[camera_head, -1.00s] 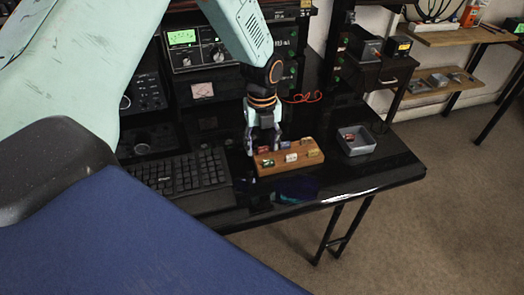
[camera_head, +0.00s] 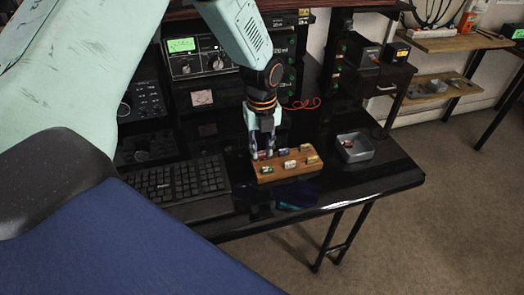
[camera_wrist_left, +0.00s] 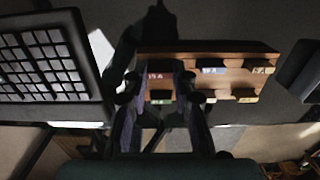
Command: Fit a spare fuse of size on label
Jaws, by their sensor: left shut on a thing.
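A wooden block (camera_head: 298,171) on the black desk carries several small coloured fuses in two rows, including a green one (camera_head: 267,163), a blue one (camera_head: 284,151) and a white one (camera_head: 290,164). My left gripper (camera_head: 264,155) points down at the block's back left corner. In the left wrist view its fingers (camera_wrist_left: 159,82) are shut on a fuse whose label seems to read 15 A (camera_wrist_left: 155,75). The fingers mostly hide this fuse in the head view. I cannot tell whether it is seated or lifted. My right gripper is not in view.
A grey tray (camera_head: 368,155) with a small reddish thing in it stands right of the block. A keyboard (camera_head: 180,184) lies to the left. Radio gear (camera_head: 195,55) stands behind. The desk's front edge is close to the block.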

